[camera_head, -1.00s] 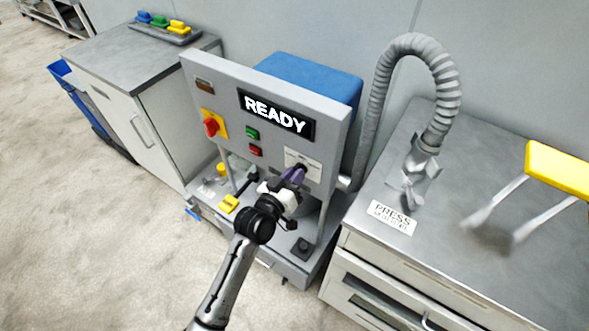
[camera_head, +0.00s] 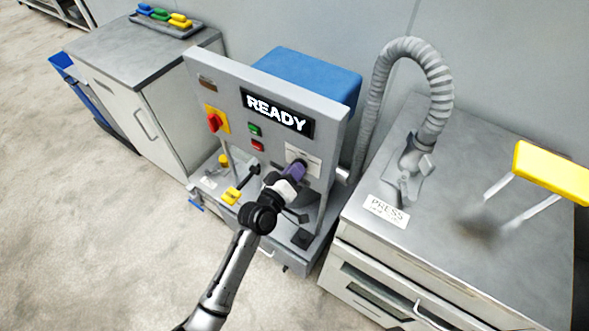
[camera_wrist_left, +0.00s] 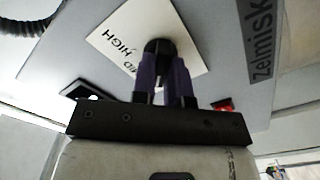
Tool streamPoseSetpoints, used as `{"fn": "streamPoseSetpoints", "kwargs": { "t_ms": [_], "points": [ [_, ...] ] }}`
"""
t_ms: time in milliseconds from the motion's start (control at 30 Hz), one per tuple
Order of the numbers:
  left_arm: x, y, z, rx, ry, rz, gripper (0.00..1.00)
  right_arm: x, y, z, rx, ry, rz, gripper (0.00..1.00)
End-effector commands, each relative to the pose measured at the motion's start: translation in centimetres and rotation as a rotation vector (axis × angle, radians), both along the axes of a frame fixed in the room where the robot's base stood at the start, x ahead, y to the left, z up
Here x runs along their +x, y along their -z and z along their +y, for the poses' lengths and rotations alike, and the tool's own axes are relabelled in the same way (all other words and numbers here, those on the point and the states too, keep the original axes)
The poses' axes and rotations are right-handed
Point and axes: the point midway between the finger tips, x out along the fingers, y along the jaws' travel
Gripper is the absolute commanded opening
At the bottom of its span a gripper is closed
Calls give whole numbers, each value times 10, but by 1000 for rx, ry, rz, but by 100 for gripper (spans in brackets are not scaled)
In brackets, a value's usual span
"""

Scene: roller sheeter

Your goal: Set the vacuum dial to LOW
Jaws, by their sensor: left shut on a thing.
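The vacuum dial (camera_wrist_left: 160,46) is a small dark round knob on a white label plate (camera_wrist_left: 112,38) on the grey machine front. In the left wrist view HIGH and part of MID can be read on the plate. LOW and the dial's pointer are hidden. My left gripper (camera_head: 297,171) has purple fingers, which also show in the left wrist view (camera_wrist_left: 162,70), one on each side of the knob. It is shut on the dial. In the head view the fingers cover most of the knob. My right gripper is not in view.
The display (camera_head: 277,112) reads READY. A red switch on a yellow plate (camera_head: 216,121), a green button (camera_head: 254,129) and a red button (camera_head: 257,146) sit left of the dial. A grey hose (camera_head: 440,85) and a counter (camera_head: 480,262) stand to the right.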

Motion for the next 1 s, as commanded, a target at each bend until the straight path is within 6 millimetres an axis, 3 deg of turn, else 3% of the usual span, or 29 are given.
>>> {"fn": "streamPoseSetpoints", "kwargs": {
  "t_ms": [367, 400, 633, 1000],
  "points": [
    [0, 1, 0, -6, -1, 5, 0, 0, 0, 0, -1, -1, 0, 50],
    [0, 1, 0, -6, -1, 5, 18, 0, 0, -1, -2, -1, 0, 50],
    [0, 0, 0, -5, -1, 4, 39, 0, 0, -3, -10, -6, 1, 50],
    [-7, 0, 5, -3, -1, 3, 39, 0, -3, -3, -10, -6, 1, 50]
  ]
}}
